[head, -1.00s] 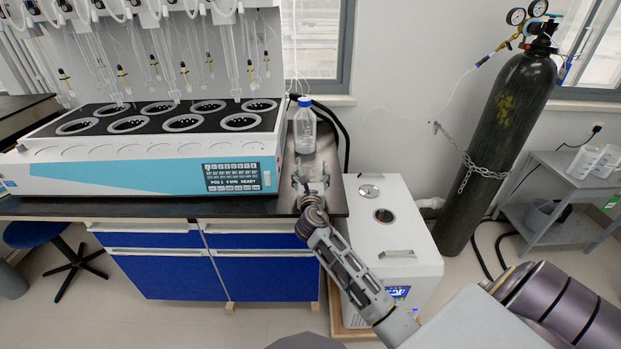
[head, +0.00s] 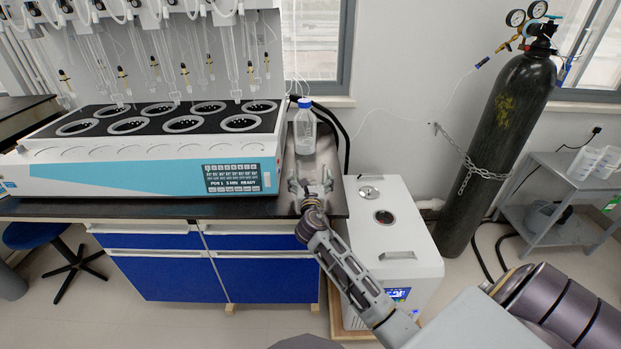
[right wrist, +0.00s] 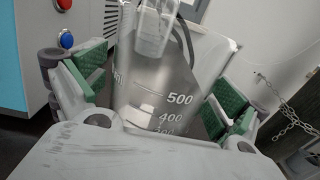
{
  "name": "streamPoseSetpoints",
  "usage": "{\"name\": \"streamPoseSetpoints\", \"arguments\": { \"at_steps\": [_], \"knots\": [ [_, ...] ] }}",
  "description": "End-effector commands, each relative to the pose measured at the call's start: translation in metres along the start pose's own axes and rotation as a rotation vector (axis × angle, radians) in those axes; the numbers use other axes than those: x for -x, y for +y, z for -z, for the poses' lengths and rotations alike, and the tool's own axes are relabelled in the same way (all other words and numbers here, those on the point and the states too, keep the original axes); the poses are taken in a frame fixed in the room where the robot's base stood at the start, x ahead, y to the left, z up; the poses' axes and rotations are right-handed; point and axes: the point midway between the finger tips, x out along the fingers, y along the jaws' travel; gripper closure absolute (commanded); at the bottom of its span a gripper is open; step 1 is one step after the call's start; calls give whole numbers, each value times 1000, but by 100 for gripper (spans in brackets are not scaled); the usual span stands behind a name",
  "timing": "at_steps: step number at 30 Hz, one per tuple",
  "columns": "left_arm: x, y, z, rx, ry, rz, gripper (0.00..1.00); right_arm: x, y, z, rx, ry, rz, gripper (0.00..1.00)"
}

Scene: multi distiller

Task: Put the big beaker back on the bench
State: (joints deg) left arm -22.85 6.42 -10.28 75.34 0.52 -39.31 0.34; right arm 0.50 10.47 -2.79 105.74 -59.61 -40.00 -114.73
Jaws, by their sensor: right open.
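The big beaker (right wrist: 150,102) is clear glass with white marks such as 500 and 400. In the right wrist view it stands between the two green finger pads of my right gripper, with a gap at the left pad; contact at the right is hard to judge. In the head view my right gripper (head: 311,183) is open, low over the right end of the dark bench (head: 270,207). There the beaker is too clear to make out well. My left gripper is not in view.
A blue-capped clear bottle (head: 305,128) stands on the bench just behind the gripper. The large distiller (head: 150,178) fills the bench to the left. A white chiller box (head: 400,235) stands on the floor to the right, with a chained gas cylinder (head: 500,150) beyond.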

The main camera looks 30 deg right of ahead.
Motion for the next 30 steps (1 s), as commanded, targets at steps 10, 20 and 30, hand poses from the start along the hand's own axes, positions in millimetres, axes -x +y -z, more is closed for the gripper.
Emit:
{"name": "streamPoseSetpoints", "arguments": {
  "at_steps": [10, 20, 30],
  "knots": [
    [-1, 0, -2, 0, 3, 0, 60, 2, 0, -2, 0, 1, 0, 2],
    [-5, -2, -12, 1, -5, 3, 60, 27, 0, -2, 0, 1, 0, 2],
    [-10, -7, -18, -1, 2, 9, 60, 63, 0, -2, -1, 1, 0, 2]
  ]
}}
